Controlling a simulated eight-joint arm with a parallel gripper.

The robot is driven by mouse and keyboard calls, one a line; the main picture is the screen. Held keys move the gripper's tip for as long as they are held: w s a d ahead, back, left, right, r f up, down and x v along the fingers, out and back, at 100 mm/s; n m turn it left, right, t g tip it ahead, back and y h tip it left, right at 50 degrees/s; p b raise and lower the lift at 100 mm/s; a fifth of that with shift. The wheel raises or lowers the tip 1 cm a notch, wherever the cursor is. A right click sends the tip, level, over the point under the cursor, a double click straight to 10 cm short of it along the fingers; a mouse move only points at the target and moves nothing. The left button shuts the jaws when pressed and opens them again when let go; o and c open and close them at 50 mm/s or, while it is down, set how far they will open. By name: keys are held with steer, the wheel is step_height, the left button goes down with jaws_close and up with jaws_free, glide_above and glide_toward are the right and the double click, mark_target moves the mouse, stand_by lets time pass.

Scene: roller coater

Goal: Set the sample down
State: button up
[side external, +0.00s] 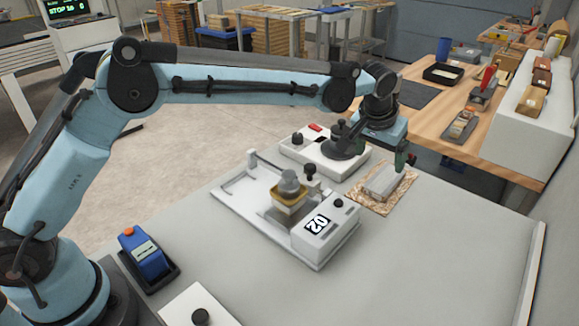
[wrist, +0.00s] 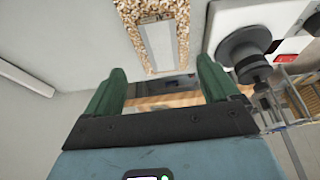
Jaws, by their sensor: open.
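The sample appears to be a pale grey rectangular block (side external: 384,181), lying flat on a brown speckled mat (side external: 355,199) at the right of the grey bench. In the wrist view the block (wrist: 159,45) lies beyond my fingertips, with the speckled mat (wrist: 136,58) around it. My gripper (side external: 404,163) is at the far right end of the mat, close to the block. Its green fingers stand wide apart in the wrist view (wrist: 162,72), with nothing between them. In the side view one finger is largely hidden, and whether a fingertip touches the block cannot be told.
A white device with a dark round knob (side external: 343,148) stands just left of the mat. A white coater with a display (side external: 318,228) is nearer, a yellowish block and grey weight on it. A blue device (side external: 146,256) sits front left. The front right bench is clear.

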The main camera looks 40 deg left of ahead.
steer(key=s+a+r, duration=0.6)
steer(key=a+r, duration=0.1)
steer(key=s+a+f+t, duration=0.1)
steer(key=s+a+f, duration=0.1)
steer(key=s+a, duration=0.4)
steer(key=s+a+f+t, duration=0.1)
steer(key=s+a, duration=0.5)
steer(key=s, duration=1)
steer(key=shift+f+t, duration=0.35)
steer(key=shift+t, duration=0.05)
